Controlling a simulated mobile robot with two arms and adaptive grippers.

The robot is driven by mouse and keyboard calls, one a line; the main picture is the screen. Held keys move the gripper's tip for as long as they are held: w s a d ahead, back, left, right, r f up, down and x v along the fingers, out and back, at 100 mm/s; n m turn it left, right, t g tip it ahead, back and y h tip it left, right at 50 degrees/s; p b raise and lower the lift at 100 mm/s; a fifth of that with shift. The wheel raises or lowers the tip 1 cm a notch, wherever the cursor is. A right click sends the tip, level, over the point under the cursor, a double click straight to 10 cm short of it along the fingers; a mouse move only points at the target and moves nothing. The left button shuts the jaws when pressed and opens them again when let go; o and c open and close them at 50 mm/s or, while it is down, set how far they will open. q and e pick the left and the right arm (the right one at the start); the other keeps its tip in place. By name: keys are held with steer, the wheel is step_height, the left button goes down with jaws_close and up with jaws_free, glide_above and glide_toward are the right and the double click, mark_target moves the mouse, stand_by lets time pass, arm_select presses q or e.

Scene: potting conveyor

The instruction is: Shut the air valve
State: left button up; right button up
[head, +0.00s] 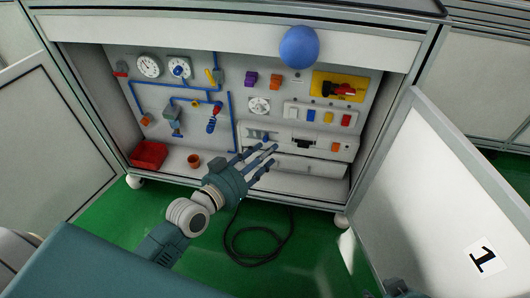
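Blue air pipes (190,89) run over the left part of the grey panel in the open cabinet. A yellow lever (210,76) sits at the top of the right pipe, and a blue-handled fitting (179,71) lies left of it. I cannot tell for sure which is the air valve, or whether it is open. My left gripper (258,157) is in front of the panel's lower middle, below and right of these fittings. Its fingers are spread and empty. A dark part at the bottom edge seems to be my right gripper (401,289), mostly cut off.
A blue ball (299,46) shows at the cabinet's top edge. A red bin (149,155) and an orange pot (194,161) stand on the cabinet floor. A red switch on a yellow plate (323,80) is at right. A cable (258,248) lies on the green floor. An open door (460,190) bounds the right.

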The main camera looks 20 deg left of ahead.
arm_select(q)
steer(key=shift+s+d+f, duration=0.15)
steer(key=shift+s+d, duration=0.1)
steer(key=shift+s, duration=0.05)
